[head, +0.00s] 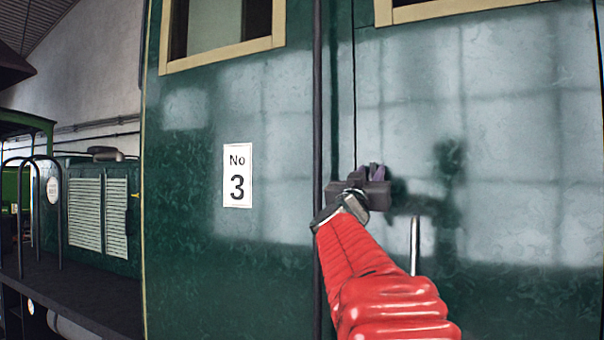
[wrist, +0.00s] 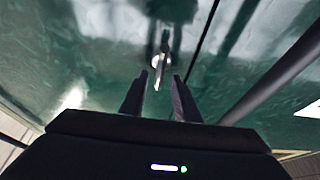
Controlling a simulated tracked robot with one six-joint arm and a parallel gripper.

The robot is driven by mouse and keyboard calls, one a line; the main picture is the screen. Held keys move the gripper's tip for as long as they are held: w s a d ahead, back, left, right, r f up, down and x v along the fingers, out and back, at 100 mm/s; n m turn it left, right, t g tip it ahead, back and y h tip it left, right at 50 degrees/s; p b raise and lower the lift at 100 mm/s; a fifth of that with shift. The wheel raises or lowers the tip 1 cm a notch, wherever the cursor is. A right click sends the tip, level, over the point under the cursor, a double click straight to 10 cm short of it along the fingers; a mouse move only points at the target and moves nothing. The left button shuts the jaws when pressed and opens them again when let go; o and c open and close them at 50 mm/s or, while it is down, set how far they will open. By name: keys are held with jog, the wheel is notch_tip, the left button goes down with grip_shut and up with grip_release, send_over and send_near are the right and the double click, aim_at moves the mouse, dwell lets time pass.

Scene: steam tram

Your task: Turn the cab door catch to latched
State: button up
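The cab door catch (wrist: 163,50) is a small silver lever on a round boss on the green cab side, seen in the wrist view. Its lever lies lengthwise in that view, close to the dark door seam (wrist: 203,40). My gripper (wrist: 160,77) is open, with its two dark fingers pointing at the catch. The near end of the lever shows between the fingertips, with gaps at both sides; I cannot tell how deep it sits. In the head view my gripper (head: 376,172) is in front of the door just right of the seam, and the catch is hidden there.
A dark vertical rail (head: 318,120) runs just left of my gripper; it also shows in the wrist view (wrist: 275,80). A short pale upright bar (head: 414,245) is right of my arm. A "No 3" plate (head: 237,176) is on the panel at left.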

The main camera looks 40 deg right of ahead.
jog(key=shift+w+d+r, duration=0.25)
jog(key=shift+d, duration=0.3)
grip_shut()
